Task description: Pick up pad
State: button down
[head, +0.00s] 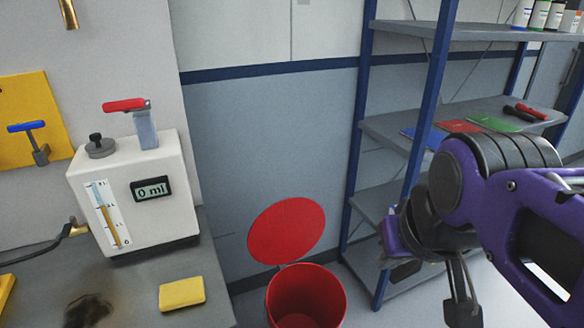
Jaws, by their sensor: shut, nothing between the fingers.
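A yellow pad (181,292) lies flat on the grey counter (135,280), near its right edge and in front of a white machine. It is apart from my gripper. My gripper (462,312) hangs at the lower right, pointing down in front of the shelf rack, well to the right of the counter. Its fingers are shut with nothing held.
The white machine (143,200) has a red-handled tap and reads 0 ml. A dark smudge (88,309) marks the counter left of the pad. An open red bin (305,295) stands right of the counter. A blue-framed rack (425,110) holds coloured sheets and bottles.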

aim_at(189, 292)
jog(key=k+u, duration=0.1)
jog(key=u, duration=0.3)
jog(key=k+u, duration=0.1)
jog(key=u, duration=0.35)
jog(key=k+j+u, duration=0.1)
jog(key=u, duration=0.3)
